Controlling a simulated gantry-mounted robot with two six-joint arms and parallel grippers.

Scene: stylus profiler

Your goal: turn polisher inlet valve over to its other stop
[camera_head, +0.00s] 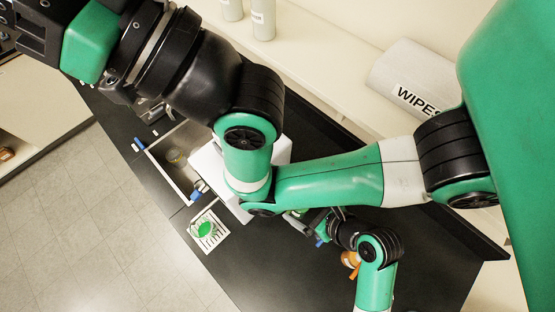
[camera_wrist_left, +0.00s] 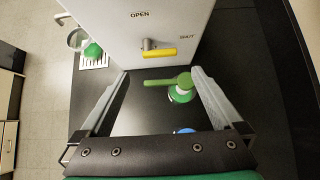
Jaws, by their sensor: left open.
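A yellow lever handle (camera_wrist_left: 160,52) sits on a white panel (camera_wrist_left: 195,22) in the left wrist view. It lies across the panel, pointing right from its pivot. The word OPEN is above it and SHUT is to its upper right. No label names the valve. My left gripper (camera_wrist_left: 160,74) is open and empty. Its two fingers are spread below the handle, not touching it. In the head view the white box (camera_head: 278,151) is partly hidden behind a green arm.
A green lever on a round green base (camera_wrist_left: 182,94) stands between the finger lines, below the panel. A blue part (camera_wrist_left: 184,131) shows below it. A white rack with a green item (camera_head: 207,230), a sink (camera_head: 175,158) and an orange bottle (camera_head: 349,259) are on the black counter (camera_head: 270,280).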

